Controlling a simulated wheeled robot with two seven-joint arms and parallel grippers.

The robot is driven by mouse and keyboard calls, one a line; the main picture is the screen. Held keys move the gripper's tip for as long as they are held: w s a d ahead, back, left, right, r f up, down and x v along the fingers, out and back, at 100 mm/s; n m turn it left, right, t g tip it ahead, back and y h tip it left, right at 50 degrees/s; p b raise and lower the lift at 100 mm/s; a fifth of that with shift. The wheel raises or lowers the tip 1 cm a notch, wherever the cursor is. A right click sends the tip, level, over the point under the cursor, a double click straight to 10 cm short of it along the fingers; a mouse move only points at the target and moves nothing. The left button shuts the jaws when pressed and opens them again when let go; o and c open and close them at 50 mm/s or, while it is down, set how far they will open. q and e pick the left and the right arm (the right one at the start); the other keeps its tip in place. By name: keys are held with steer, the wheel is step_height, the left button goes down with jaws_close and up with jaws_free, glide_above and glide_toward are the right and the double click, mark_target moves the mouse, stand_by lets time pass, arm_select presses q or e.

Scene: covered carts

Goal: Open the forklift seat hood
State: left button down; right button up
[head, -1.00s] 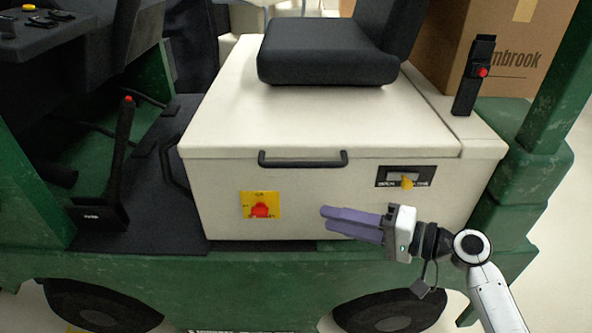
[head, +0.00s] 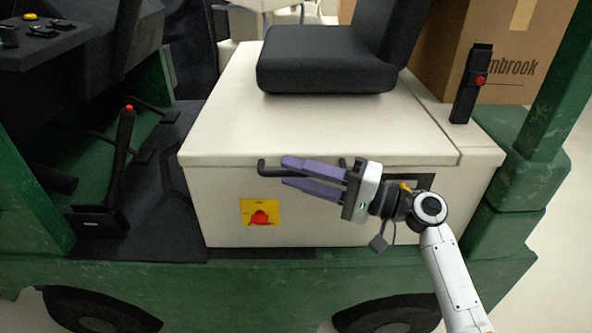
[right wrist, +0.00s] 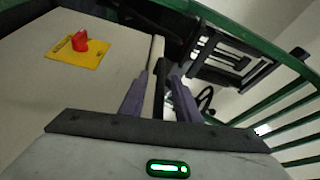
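The cream seat hood (head: 310,135) lies closed on the pale box body, with a black seat (head: 325,65) on top. Its black handle (head: 262,168) is on the front, just under the lid edge. My right gripper (head: 283,172) is open at the handle, its purple fingers pointing left, one above the other. They hide much of the handle. In the right wrist view, a dark bar and a pale edge show between the spread fingers (right wrist: 157,95); contact cannot be told. A yellow latch knob (head: 405,187) is partly hidden behind the gripper. My left gripper is not in view.
A red knob on a yellow plate (head: 260,213) is on the front panel; it also shows in the right wrist view (right wrist: 80,42). A lever (head: 472,85) and cardboard box (head: 500,50) stand right of the seat. A green post (head: 555,80) rises at the right.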

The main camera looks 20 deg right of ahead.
steer(key=shift+w+a, duration=0.15)
jaws_close()
